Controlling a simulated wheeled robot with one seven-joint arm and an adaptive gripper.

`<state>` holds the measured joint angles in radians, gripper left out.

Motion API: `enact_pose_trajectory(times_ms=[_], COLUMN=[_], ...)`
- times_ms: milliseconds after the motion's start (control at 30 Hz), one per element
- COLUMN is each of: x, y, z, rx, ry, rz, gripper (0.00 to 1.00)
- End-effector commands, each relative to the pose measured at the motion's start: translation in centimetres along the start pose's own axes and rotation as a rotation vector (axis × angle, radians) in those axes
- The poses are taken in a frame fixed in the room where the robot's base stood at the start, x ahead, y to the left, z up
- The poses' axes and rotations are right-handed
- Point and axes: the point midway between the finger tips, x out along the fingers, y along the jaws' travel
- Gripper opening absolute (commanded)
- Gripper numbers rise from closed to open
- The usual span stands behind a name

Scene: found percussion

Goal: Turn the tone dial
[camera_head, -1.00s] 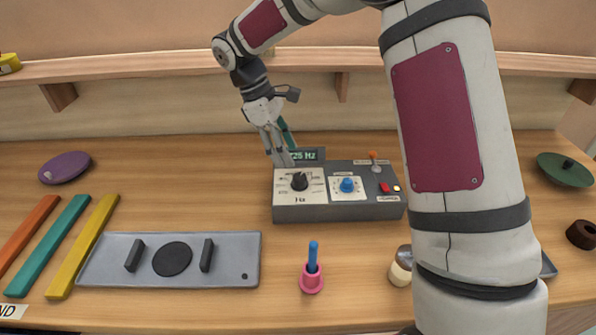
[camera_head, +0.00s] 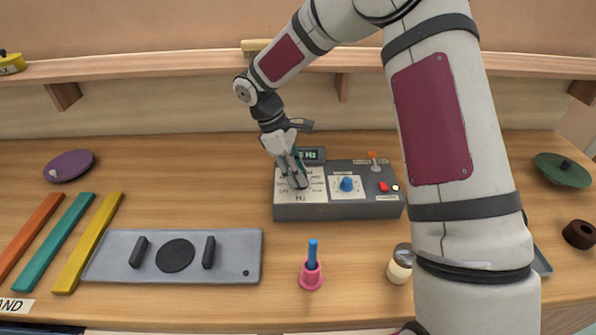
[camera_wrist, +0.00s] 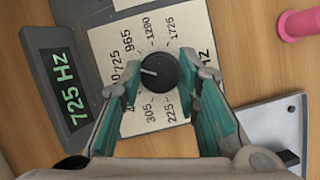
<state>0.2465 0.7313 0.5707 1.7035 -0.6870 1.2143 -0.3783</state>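The tone dial is a round black knob (camera_wrist: 158,73) with a white pointer line, set in a pale panel (camera_wrist: 118,42) printed with numbers. In the wrist view the pointer aims left, towards the 725 mark. The display (camera_wrist: 68,88) reads 725 Hz. The dial sits on the left of a grey box (camera_head: 340,209); in the head view my fingers mostly hide it. My gripper (camera_wrist: 166,76) is open, with one teal-padded finger on each side of the dial. Whether either finger touches it I cannot tell.
On the box, a blue knob (camera_head: 347,184), a red button (camera_head: 383,187) and an orange-tipped lever (camera_head: 373,156) stand right of the dial. A pink holder (camera_head: 311,276) with a blue stick stands in front. A grey plate (camera_head: 222,258) lies front left; bare table lies between.

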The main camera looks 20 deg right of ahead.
Motion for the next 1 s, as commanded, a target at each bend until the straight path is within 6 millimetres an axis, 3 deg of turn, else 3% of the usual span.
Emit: enact_pose_trajectory(times_ms=[433, 1000], x=[0.05, 0.06], y=[0.11, 0.32], z=[-0.08, -0.03], rx=[0.054, 0.387], ry=[0.0, 0.001], rz=[-0.022, -0.159], gripper=[0.02, 0.02])
